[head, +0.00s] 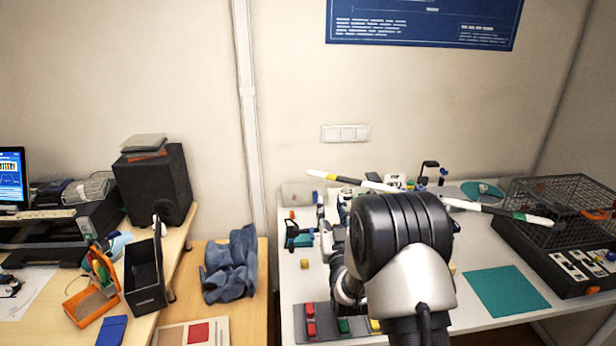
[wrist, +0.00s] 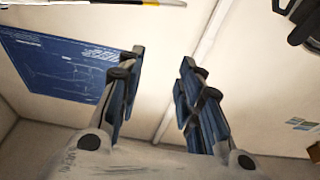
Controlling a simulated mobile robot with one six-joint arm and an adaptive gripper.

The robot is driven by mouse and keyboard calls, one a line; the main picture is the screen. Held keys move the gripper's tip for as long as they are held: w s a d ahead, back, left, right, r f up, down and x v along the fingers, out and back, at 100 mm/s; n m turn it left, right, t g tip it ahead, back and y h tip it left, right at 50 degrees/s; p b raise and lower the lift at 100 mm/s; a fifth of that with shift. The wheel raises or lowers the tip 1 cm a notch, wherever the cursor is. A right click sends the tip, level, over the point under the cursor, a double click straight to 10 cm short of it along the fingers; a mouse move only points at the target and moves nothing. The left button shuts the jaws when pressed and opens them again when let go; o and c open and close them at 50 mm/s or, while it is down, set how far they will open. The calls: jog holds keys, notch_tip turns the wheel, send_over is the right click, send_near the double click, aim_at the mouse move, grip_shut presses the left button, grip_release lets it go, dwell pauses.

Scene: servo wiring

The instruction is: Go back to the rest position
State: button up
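My gripper (wrist: 162,58) is open and empty in the wrist view, its two dark blue fingers well apart with only wall between them. The wrist view faces the wall and the blue poster (wrist: 60,68), which appears tilted. In the head view, my arm's large black joint and grey link stand over the white table (head: 480,322); my gripper cannot be made out behind them. The rest position is not marked by anything I can see.
A white, black and yellow rod (head: 350,180) and a green-banded rod (head: 500,212) show either side of my arm. A mesh cage (head: 560,200) stands on the right, by a teal mat (head: 505,290). Colored buttons (head: 311,320) are in front. A wooden desk (head: 176,255) is left.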

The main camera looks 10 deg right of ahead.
jog(key=s+r+g, duration=0.7)
jog(key=s+r, duration=0.2)
jog(key=s, duration=0.2)
jog(key=s+f+g, duration=0.2)
jog(key=s+g, duration=0.2)
jog(key=s, duration=1.3)
jog(key=s+f+g, duration=0.2)
jog(key=s+g, duration=0.3)
jog(key=s, duration=1.3)
jog(key=shift+s, duration=0.3)
jog(key=shift+o, duration=0.2)
